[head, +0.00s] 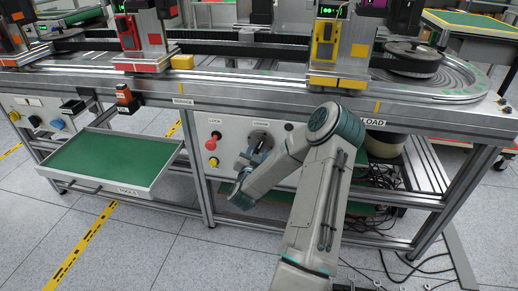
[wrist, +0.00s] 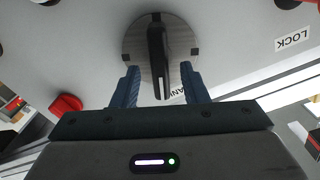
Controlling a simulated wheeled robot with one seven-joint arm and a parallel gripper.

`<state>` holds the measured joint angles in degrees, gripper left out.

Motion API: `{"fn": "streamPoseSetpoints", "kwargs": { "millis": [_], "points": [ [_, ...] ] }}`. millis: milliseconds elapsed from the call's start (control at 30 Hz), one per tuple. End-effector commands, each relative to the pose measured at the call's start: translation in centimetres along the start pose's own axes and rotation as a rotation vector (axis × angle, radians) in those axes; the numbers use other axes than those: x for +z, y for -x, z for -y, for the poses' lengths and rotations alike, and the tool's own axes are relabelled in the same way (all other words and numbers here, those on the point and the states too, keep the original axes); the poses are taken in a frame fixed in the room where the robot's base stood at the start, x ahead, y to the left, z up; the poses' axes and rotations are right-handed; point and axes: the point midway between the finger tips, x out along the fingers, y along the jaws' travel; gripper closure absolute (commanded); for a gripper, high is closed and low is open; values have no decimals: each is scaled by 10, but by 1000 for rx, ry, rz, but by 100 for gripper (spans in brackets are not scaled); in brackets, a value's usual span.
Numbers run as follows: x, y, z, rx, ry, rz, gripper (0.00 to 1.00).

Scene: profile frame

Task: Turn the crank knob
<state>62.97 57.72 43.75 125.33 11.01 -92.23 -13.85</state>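The crank knob is a black bar handle (wrist: 157,62) on a round grey metal disc (wrist: 135,42) set in a pale panel, in the wrist view. In the head view its disc (head: 261,137) shows on the cabinet front, partly covered by my gripper. My gripper (wrist: 160,85) is open, with one blue finger on each side of the handle's near end. Gaps show between the handle and both fingers. In the head view my gripper (head: 254,158) is at the disc, and my arm hides the panel to its right.
A red knob (head: 211,144) under a LOCK label sits left of the crank. A green-lined tool drawer (head: 115,160) stands pulled out farther left. The conveyor bench (head: 230,90) runs above the panel. In the wrist view, a red part (wrist: 66,105) shows at left.

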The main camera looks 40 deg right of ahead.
Motion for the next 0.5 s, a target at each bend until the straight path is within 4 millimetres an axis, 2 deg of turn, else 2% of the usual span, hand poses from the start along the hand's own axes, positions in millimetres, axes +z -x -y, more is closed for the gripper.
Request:
{"fn": "streamPoseSetpoints", "kwargs": {
  "millis": [100, 200, 500],
  "points": [
    [0, -17, 0, 1, -1, -2, 60],
    [0, -25, 0, 1, -1, 0, 60],
    [0, -30, 0, -1, 1, 1, 60]
  ]
}}
